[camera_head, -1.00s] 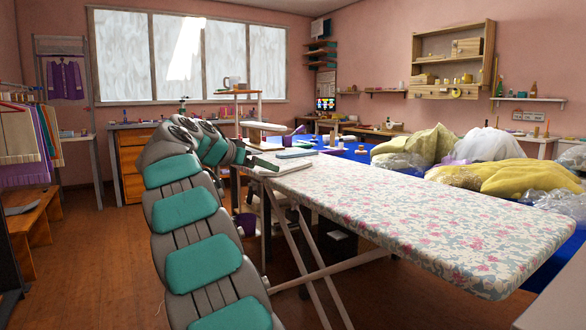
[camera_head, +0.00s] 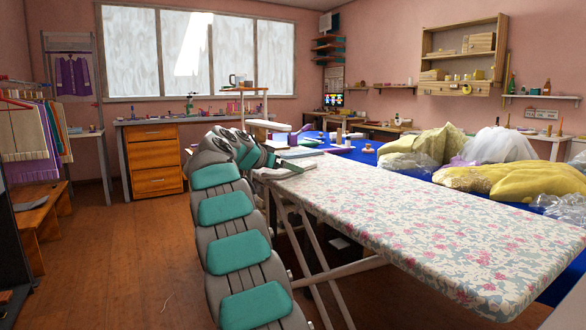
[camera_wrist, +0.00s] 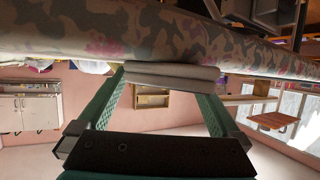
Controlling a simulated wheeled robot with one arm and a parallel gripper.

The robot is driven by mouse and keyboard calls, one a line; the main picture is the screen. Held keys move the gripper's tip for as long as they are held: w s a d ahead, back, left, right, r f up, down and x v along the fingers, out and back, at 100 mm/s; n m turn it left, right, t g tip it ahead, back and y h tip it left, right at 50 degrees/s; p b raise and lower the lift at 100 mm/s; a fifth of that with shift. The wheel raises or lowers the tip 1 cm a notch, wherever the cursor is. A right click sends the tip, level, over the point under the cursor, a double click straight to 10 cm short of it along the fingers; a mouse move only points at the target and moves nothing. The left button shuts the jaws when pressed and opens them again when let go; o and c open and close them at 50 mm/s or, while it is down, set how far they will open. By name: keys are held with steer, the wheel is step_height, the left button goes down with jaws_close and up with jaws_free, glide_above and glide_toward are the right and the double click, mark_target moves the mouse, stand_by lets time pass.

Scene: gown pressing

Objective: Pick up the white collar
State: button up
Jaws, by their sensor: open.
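A white, folded, roll-like cloth (camera_wrist: 172,76), which appears to be the white collar, lies against the edge of the floral ironing board (camera_wrist: 60,30) in the wrist view. My gripper (camera_wrist: 165,74) is open, with one green finger on each side of the cloth. I cannot tell whether the fingers touch it. In the head view, my gripper (camera_head: 272,160) is at the far left end of the ironing board (camera_head: 420,220), beside a pale folded cloth (camera_head: 284,173). My arm partly hides that spot.
A blue table (camera_head: 360,153) behind the board holds spools and small items. Yellow fabric heaps (camera_head: 510,180) and clear plastic lie along the board's far side. A wooden drawer unit (camera_head: 153,160) stands at the back left.

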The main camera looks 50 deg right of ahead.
steer(key=c, duration=1.4)
steer(key=shift+r, duration=0.1)
steer(key=shift+r, duration=1.55)
steer(key=r+b, duration=0.2)
steer(key=b, duration=0.1)
glide_above(337, 180)
steer(key=shift+d+f, duration=0.1)
steer(key=shift+f, duration=0.05)
steer(key=shift+w, duration=0.1)
